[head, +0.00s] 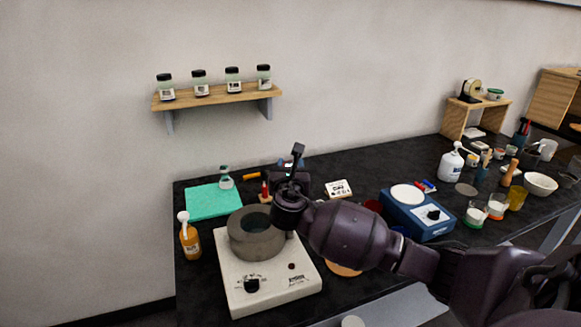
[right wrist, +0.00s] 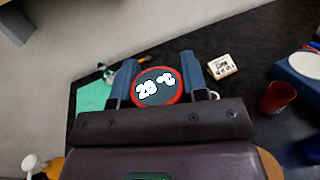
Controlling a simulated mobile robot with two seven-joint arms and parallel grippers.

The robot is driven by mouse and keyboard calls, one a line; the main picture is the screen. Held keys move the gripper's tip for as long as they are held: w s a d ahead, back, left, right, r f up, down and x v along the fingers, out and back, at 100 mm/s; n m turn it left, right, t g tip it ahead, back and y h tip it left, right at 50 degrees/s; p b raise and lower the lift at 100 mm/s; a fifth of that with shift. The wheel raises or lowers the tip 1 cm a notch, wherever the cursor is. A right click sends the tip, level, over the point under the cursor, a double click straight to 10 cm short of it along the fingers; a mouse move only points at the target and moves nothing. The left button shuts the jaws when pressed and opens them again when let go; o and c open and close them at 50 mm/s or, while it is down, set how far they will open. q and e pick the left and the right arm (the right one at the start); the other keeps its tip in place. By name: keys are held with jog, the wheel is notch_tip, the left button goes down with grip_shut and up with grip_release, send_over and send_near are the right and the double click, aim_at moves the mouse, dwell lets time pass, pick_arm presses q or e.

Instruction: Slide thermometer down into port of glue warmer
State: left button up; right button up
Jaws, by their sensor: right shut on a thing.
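The thermometer (right wrist: 157,87) has a round, red-rimmed dark dial reading "28 °C" in the right wrist view. My right gripper (right wrist: 158,80) is shut on it, with one blue finger on each side of the dial. Its stem is not visible. In the head view my right gripper (head: 291,166) is just behind and right of the glue warmer's pot, and the thermometer is mostly hidden. The glue warmer (head: 243,291) is a white box with a black front knob and a round grey pot (head: 254,246). I cannot make out its port for certain. My left gripper is not in view.
A green mat (head: 209,202) and an orange pump bottle (head: 189,238) are left of the warmer. A blue device (head: 420,222) with a white disc stands right. Jars stand on a wall shelf (head: 218,96). Bottles and cups crowd the table's right end.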

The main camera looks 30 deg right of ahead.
jog(key=shift+p, duration=0.9)
dwell(0.6)
notch_tip(320, 180, down, 10)
jog(key=b, duration=0.5)
jog(key=shift+w, duration=0.15)
dwell(4.2)
jog(key=o, duration=1)
jog(key=v, duration=1)
jog(key=shift+s+a, duration=0.25)
jog(key=shift+s, duration=0.05)
